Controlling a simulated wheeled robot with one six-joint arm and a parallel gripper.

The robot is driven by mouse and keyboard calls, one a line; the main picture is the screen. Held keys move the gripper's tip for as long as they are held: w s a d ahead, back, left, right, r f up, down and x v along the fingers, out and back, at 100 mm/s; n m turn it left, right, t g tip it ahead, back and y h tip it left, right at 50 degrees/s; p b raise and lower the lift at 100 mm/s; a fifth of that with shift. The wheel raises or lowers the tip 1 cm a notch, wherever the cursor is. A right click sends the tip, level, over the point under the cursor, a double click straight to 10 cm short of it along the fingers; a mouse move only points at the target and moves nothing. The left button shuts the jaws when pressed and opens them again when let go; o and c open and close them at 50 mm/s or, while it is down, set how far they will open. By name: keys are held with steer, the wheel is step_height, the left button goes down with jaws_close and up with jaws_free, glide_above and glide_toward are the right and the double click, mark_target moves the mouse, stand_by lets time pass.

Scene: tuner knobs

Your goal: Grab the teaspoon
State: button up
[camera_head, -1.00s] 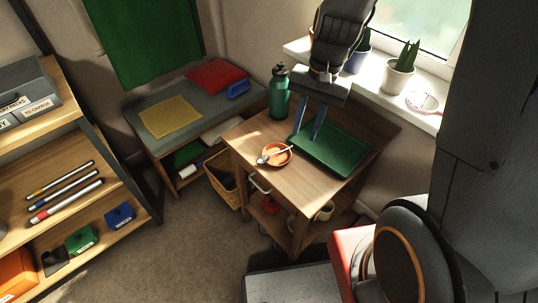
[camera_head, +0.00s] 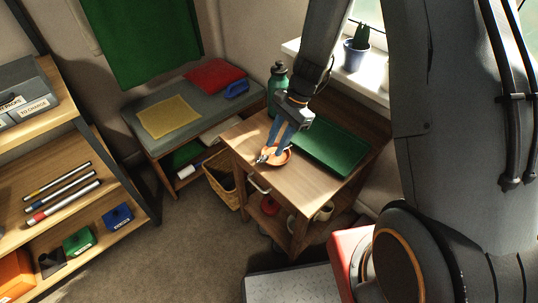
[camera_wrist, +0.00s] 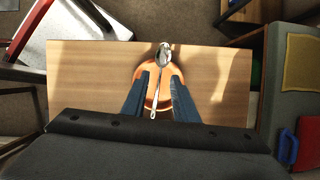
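The silver teaspoon (camera_wrist: 161,69) lies across an orange dish (camera_wrist: 147,71) on the wooden trolley top, its bowl over the dish's rim in the wrist view. In the head view the teaspoon's bowl (camera_head: 262,158) shows at the left edge of the orange dish (camera_head: 281,160). My gripper (camera_wrist: 158,74) is open, with one blue finger on each side of the teaspoon's handle and clear space between. In the head view my gripper (camera_head: 272,150) is over the dish and hides part of it and most of the handle.
A green tray (camera_head: 330,148) lies right of the dish on the wooden trolley (camera_head: 300,185). A green bottle (camera_head: 277,85) stands behind my gripper. A grey bench (camera_head: 205,112) with yellow and red cloths stands to the left. Potted plants line the windowsill.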

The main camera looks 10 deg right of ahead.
steer(key=shift+x, duration=0.9)
jaws_close()
steer(key=shift+r, duration=0.15)
